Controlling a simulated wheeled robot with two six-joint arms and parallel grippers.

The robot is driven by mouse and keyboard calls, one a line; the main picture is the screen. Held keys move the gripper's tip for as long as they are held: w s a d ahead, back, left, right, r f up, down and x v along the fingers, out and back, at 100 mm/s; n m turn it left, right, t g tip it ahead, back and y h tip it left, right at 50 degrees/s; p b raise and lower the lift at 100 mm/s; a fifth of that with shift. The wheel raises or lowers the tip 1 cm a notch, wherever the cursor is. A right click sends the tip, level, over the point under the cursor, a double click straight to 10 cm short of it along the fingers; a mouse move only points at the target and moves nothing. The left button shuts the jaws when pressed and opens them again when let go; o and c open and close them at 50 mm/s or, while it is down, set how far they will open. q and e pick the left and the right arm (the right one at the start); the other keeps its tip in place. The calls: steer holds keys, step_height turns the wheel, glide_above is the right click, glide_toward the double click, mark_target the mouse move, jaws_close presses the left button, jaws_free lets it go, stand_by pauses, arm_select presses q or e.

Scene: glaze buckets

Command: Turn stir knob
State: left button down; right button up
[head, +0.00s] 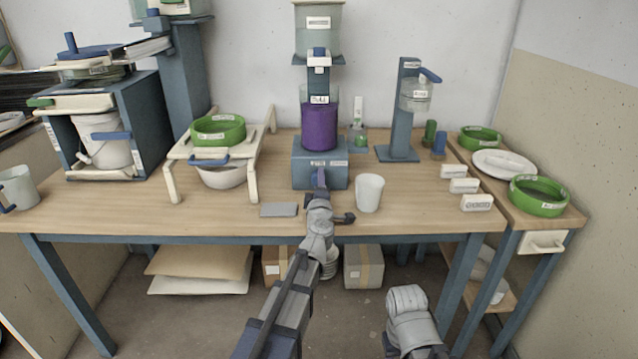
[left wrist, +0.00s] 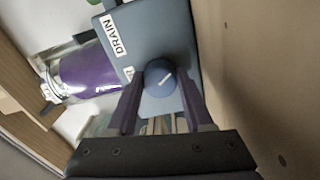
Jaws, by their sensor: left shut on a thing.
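The blue-grey mixer base (head: 305,178) stands on the table with a clear vessel of purple glaze (head: 319,128) on top. My left gripper (head: 320,180) is at the front of this base. In the left wrist view, the round blue knob (left wrist: 160,78) with a white mark sits between my left gripper's two purple fingers (left wrist: 160,92), which are shut on its sides. A DRAIN label (left wrist: 115,36) is on the same face, and a second label beside it is partly hidden. In the head view my gripper hides the knob. My right gripper is out of view.
A white cup (head: 369,193) stands just right of my left gripper, and a grey flat block (head: 279,210) lies to its left. A rack with a green-rimmed sieve (head: 218,131) is further left. Several white labelled blocks (head: 464,186) lie at the right.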

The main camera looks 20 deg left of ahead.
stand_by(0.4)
arm_select(q)
steer(key=shift+c, duration=1.5)
jaws_free()
steer(key=shift+v, duration=3.9)
steer(key=shift+f, duration=0.1)
